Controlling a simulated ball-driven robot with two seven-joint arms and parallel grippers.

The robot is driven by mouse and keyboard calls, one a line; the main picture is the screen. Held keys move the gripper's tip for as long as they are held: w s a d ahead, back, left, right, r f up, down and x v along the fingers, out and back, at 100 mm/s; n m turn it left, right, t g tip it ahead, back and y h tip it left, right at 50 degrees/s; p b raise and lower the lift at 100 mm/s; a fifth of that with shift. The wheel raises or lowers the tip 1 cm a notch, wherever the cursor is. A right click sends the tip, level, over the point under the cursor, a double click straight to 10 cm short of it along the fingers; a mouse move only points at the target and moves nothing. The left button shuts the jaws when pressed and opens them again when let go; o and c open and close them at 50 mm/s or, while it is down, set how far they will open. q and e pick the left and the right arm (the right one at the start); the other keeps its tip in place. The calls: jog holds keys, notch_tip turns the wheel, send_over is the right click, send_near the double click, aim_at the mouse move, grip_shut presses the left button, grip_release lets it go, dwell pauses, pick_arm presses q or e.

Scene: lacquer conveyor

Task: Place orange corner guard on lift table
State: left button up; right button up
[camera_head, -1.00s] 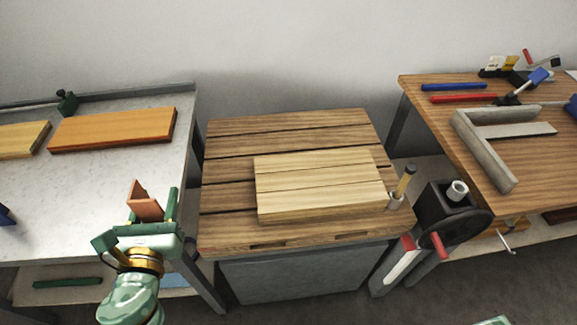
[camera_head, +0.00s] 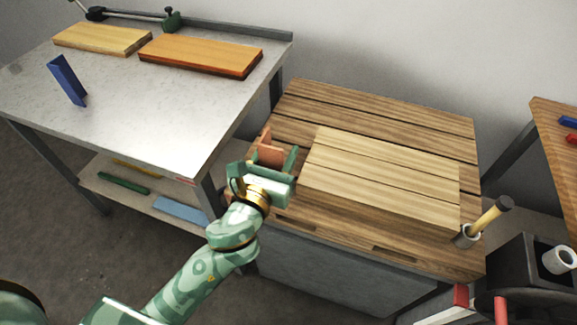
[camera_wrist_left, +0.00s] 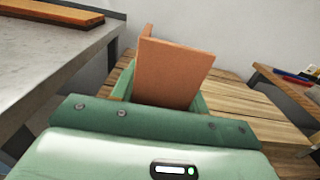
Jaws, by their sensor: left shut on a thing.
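My left gripper (camera_head: 268,165) is shut on the orange corner guard (camera_head: 270,148), an L-shaped orange-brown piece. It holds the guard at the left edge of the lift table (camera_head: 380,128), which has a slatted wooden top. The guard fills the middle of the left wrist view (camera_wrist_left: 172,72), upright between the green fingers. I cannot tell whether its lower edge touches the table top; the gripper hides it. A stack of pale boards (camera_head: 385,172) lies on the lift table, just right of the gripper. My right gripper is not in view.
A grey-topped bench (camera_head: 130,95) at the left bears two boards, an orange one (camera_head: 200,54) and a pale one (camera_head: 102,38), and a blue corner piece (camera_head: 68,80). A cup with a wooden-handled tool (camera_head: 490,214) is at the lift table's right. The table's back strip is clear.

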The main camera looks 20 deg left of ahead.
pick_arm(q)
jog(key=w+f+b, duration=0.1)
jog(key=f, duration=0.1)
jog(key=w+f+b, duration=0.1)
jog(key=f+b, duration=0.1)
jog(key=f, duration=0.1)
jog(key=w+f+b, duration=0.1)
jog(key=f+b, duration=0.1)
jog(key=f, duration=0.1)
jog(key=shift+w+d+f, duration=0.1)
jog(key=shift+w, duration=0.25)
jog(key=shift+s+r, duration=0.1)
jog(key=shift+r, duration=0.2)
jog(key=shift+f, duration=0.1)
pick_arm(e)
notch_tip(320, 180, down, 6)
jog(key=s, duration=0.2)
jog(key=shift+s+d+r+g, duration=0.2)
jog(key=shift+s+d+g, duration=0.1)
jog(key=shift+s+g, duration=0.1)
pick_arm(q)
jog(key=o, duration=1)
jog(key=shift+f, duration=0.1)
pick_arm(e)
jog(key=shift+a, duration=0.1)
